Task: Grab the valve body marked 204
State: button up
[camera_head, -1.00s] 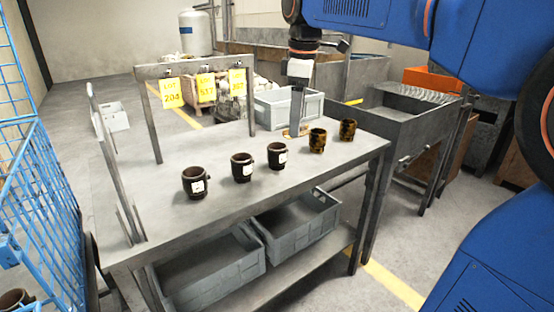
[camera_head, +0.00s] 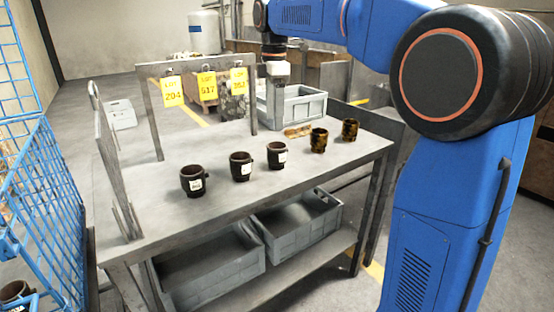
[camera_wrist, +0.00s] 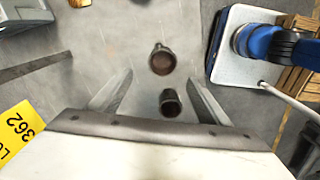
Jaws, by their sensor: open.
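Three dark valve bodies with white labels stand upright in a row on the grey table: a left one (camera_head: 193,182), a middle one (camera_head: 241,167) and a right one (camera_head: 277,155). Their label numbers are too small to read. A yellow sign reading LOT 204 (camera_head: 173,92) hangs on the rack behind the left body. My gripper (camera_wrist: 160,77) is open and empty, pointing down above the table's back part. In the wrist view, one round body (camera_wrist: 162,60) and a darker one (camera_wrist: 170,103) show between and beyond the fingers; I cannot tell which these are.
Two rusty-yellow bodies (camera_head: 318,141) (camera_head: 350,130) stand further right. Signs 517 (camera_head: 207,86) and 362 (camera_head: 239,80) hang beside the 204 sign on the rack. A blue wire cage (camera_head: 40,190) stands at the left.

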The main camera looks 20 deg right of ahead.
send_over(277, 147)
jog(key=s+a, duration=0.1)
jog(key=s, duration=0.1)
notch_tip(277, 147, down, 6)
jog(key=shift+a+r, duration=0.15)
jog(key=shift+r, duration=0.05)
jog(key=shift+s+d+f, duration=0.15)
jog(key=shift+f, duration=1.2)
jog(key=shift+s+d+f, duration=0.1)
jog(key=shift+d+f, duration=0.05)
jog(key=shift+f, duration=1.15)
jog(key=c, duration=1.4)
